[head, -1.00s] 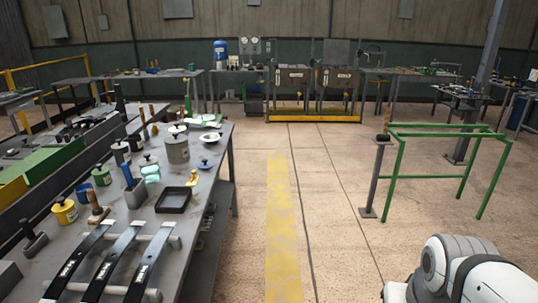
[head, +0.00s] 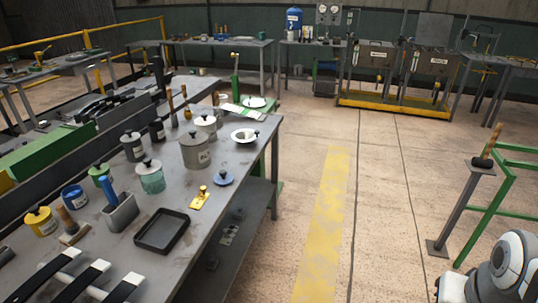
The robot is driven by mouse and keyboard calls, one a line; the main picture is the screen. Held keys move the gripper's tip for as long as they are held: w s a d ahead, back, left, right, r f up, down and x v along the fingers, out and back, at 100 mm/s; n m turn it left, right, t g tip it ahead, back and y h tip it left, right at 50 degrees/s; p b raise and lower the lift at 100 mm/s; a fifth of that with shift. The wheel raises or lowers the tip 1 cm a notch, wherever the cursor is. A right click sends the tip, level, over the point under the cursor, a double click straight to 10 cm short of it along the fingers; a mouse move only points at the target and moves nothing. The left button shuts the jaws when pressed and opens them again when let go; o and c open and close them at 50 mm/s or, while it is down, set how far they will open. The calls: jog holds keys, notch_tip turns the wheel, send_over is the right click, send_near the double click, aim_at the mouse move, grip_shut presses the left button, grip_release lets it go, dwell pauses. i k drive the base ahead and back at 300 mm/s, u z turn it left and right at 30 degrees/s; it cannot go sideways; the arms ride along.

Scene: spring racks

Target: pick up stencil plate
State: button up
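A small flat yellow plate (head: 199,199) with an upright knob lies on the grey bench near its right edge, and it looks like the stencil plate. It sits between a black tray (head: 162,231) and a small blue dish (head: 224,179) with a knob. Nothing covers it. A white rounded part of my own arm shows at the lower right, well away from the bench. My gripper is not in view.
The bench (head: 236,206) also holds a grey lidded pot (head: 195,150), a teal jar (head: 150,177), a white dish (head: 244,136) and black-handled bars. Floor with a yellow stripe (head: 326,225) is clear beside it. A green frame (head: 500,205) stands right.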

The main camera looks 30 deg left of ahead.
aim_at(193, 205)
jog(key=u, duration=0.5)
jog(key=i, duration=1.4)
jog(key=u, duration=1.4)
jog(key=i, duration=0.7)
jog(key=u, duration=0.1)
jog(key=k, duration=0.7)
jog(key=u, duration=0.2)
jog(key=i, duration=0.7)
jog(key=z, duration=0.05)
